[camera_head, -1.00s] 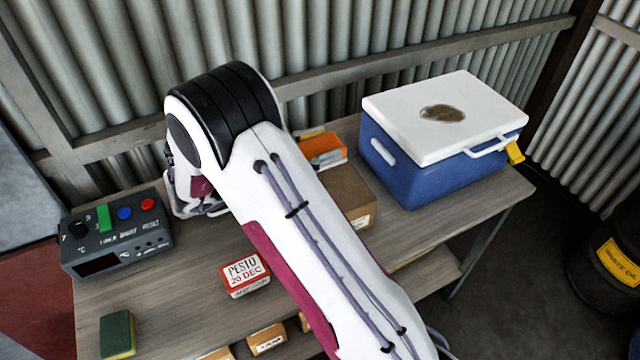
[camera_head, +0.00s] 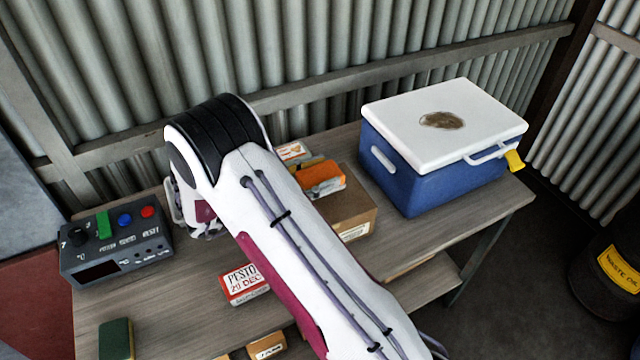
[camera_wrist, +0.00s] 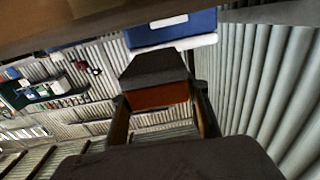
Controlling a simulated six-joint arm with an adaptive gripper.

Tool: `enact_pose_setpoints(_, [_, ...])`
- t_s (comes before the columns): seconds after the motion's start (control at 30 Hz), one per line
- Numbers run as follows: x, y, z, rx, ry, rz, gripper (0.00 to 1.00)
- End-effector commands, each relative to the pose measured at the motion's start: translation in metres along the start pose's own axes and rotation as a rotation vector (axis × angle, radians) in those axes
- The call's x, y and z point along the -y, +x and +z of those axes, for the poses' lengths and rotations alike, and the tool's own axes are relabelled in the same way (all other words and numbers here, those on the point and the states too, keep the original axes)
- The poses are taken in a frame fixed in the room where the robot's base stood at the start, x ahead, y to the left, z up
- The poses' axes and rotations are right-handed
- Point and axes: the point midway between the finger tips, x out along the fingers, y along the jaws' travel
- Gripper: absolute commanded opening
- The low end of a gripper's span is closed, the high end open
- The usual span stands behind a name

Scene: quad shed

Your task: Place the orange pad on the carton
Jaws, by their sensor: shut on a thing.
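The orange pad (camera_head: 322,177) shows to the right of my arm in the head view, over the far part of the brown carton (camera_head: 360,207). My arm hides the carton's left part. In the wrist view the pad (camera_wrist: 160,95) has an orange-brown face and a dark face, and sits between the two fingers of my gripper (camera_wrist: 164,112). My gripper is shut on it. In the head view my arm hides most of the gripper. I cannot tell whether the pad touches the carton's top.
A blue cooler (camera_head: 430,181) with a white lid stands right of the carton. A small labelled box (camera_head: 293,152) lies behind the pad. A red-and-white PESTO box (camera_head: 243,283), a dark control box (camera_head: 115,243) and a green sponge (camera_head: 116,338) are on the table (camera_head: 175,300).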

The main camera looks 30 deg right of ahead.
Motion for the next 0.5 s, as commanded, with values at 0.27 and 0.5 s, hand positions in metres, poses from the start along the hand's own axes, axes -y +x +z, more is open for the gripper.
enact_pose_setpoints(0.27, [0.0, 0.0, 0.021, 0.0, -0.001, 0.0, 0.21])
enact_pose_setpoints(0.5, [0.0, 0.0, 0.036, -0.001, 0.0, 0.0, 0.21])
